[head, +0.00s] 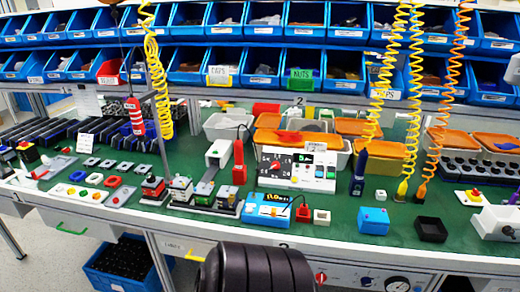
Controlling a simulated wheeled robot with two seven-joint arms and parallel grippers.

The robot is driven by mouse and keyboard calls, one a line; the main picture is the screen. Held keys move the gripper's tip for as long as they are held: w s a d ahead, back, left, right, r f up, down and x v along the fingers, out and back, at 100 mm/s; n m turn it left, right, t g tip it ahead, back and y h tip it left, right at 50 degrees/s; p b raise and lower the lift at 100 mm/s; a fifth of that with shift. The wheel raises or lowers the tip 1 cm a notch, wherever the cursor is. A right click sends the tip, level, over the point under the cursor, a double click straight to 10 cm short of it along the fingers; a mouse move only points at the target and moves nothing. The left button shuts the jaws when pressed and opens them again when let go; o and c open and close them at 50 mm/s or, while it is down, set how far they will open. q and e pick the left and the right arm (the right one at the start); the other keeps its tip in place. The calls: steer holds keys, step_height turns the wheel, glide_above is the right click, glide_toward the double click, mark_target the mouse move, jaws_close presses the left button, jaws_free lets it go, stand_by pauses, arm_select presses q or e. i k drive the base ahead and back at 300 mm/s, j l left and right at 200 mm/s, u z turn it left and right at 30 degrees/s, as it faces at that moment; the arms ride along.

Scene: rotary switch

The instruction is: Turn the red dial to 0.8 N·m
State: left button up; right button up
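A white control unit (298,170) stands upright on the green bench near the middle of the head view. A round dial (276,166) with red on it and small markings around it sits on the left of its front. A small dark display with green characters (303,158) is to the right of the dial. The markings and the dial's exact setting are too small to read. A smaller red knob (321,278) shows on a panel below the bench edge.
A blue device (268,212) and a red plug-like part (303,213) stand in front of the unit. Coiled yellow cords (386,70) and an orange cord (446,90) hang at the right. Orange-lidded containers (355,128) are behind. A green bench strip (345,235) is clear.

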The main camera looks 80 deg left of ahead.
mark_target(275, 166)
steer(key=u, duration=2.4)
steer(key=i+j+z, duration=0.1)
steer(key=j, duration=0.1)
